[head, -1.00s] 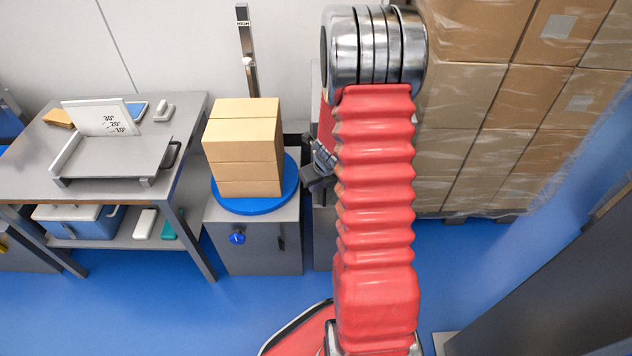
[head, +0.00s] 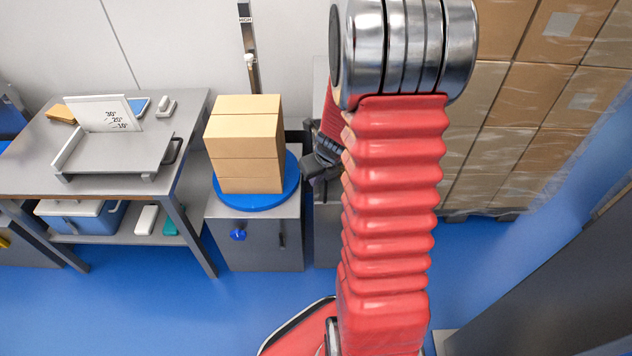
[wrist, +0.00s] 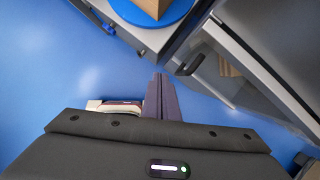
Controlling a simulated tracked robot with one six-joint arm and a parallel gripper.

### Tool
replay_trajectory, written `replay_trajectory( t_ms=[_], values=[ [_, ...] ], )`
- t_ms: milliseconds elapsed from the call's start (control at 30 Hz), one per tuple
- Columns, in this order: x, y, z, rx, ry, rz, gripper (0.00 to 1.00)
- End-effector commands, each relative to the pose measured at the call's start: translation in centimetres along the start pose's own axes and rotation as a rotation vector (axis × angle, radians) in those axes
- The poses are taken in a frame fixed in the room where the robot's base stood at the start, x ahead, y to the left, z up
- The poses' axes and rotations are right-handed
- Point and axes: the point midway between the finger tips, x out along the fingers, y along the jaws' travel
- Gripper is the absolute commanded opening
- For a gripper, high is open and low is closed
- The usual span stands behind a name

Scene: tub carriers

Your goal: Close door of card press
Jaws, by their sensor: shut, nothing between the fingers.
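The card press is a grey cabinet (wrist: 262,62) at the right of the wrist view. A grey door panel (wrist: 208,72) with a dark handle (wrist: 190,62) stands open at its front, and brown card shows in the opening behind it. My gripper (wrist: 160,78) is shut and empty, with its fingertips apart from the handle, to its lower left. In the head view my gripper (head: 321,166) is a dark shape left of my red arm. The arm hides most of the press there; only a narrow grey strip (head: 326,235) shows.
A grey cabinet (head: 255,240) with a blue turntable (head: 250,199) and stacked cartons (head: 243,143) stands left of the press. A steel workbench (head: 190,125) is farther left. Wrapped cartons (head: 490,150) stand at the right. Blue floor is clear in front.

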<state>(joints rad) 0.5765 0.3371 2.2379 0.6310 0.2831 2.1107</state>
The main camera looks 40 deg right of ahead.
Motion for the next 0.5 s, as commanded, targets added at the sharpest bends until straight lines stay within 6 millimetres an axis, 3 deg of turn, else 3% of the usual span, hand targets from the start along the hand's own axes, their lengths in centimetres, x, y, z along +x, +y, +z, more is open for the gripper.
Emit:
replay_trajectory(
  t_ms=[200, 500],
  values=[
    [-1.9, 0.3, 0.1, 0.000, -0.001, 0.000, 0.00],
    [-2.5, 0.5, 0.0, 0.001, 0.001, 0.001, 0.00]
  ],
)
